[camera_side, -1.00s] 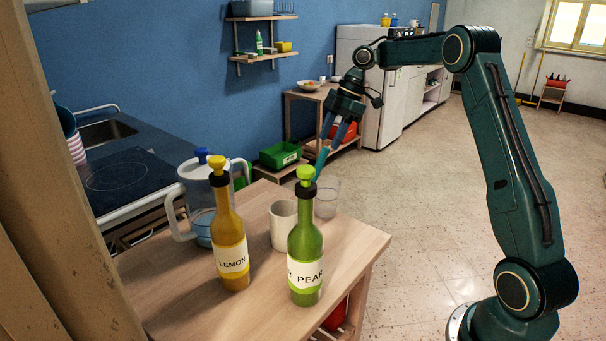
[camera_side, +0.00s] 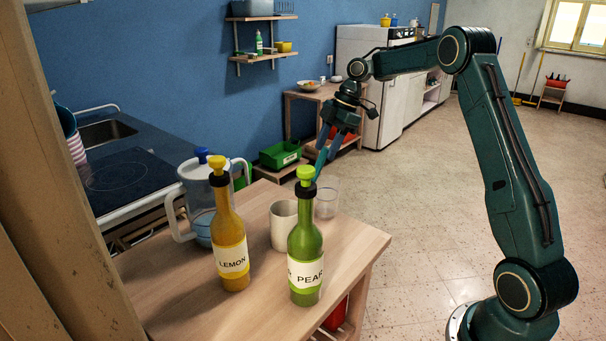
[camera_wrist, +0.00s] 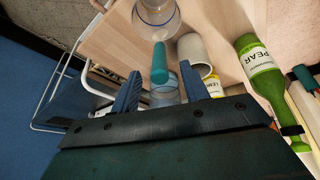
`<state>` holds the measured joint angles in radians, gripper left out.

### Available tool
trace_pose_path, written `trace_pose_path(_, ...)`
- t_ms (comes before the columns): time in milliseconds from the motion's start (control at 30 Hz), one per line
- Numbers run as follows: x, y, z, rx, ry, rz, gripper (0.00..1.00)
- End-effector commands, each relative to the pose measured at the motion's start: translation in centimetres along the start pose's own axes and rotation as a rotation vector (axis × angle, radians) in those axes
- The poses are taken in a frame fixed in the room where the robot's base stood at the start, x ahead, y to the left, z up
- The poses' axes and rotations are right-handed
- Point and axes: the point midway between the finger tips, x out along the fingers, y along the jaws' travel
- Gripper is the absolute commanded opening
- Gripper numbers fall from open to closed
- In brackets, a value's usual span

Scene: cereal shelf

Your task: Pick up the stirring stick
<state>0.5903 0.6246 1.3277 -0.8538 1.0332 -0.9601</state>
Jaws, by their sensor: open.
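The stirring stick is a teal rod. My gripper (camera_side: 329,146) is open, pointing down, close to the stick's upper part. Its two blue fingers (camera_wrist: 160,82) stand on either side of the stick in the wrist view, with gaps on both sides. The glass also shows in the wrist view (camera_wrist: 155,14).
On the wooden table (camera_side: 178,290) stand a lemon bottle (camera_side: 231,245), a pear bottle (camera_side: 305,245), a white mug (camera_side: 283,226) and a clear pitcher (camera_side: 200,195). The mug (camera_wrist: 194,50) and pear bottle (camera_wrist: 260,85) are right of the stick in the wrist view.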

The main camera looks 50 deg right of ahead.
Motion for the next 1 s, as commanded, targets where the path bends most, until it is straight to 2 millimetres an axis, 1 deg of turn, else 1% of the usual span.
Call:
trace_pose_path(33,0.8,-0.1,-0.1,0.001,0.002,-0.005,0.45)
trace_pose_path(200,3.0,-0.1,0.0,0.0,0.0,-0.004,0.45)
trace_pose_path(367,4.3,-0.1,0.0,-0.001,0.0,-0.003,0.45)
trace_pose_path(500,4.6,0.0,0.0,0.0,-0.001,-0.001,0.45)
trace_pose_path(933,4.5,0.0,0.0,0.0,-0.001,-0.001,0.45)
trace_pose_path(967,4.5,0.0,0.0,0.0,-0.001,-0.001,0.41)
trace_pose_path(1000,4.5,0.0,0.0,0.0,-0.001,-0.001,0.33)
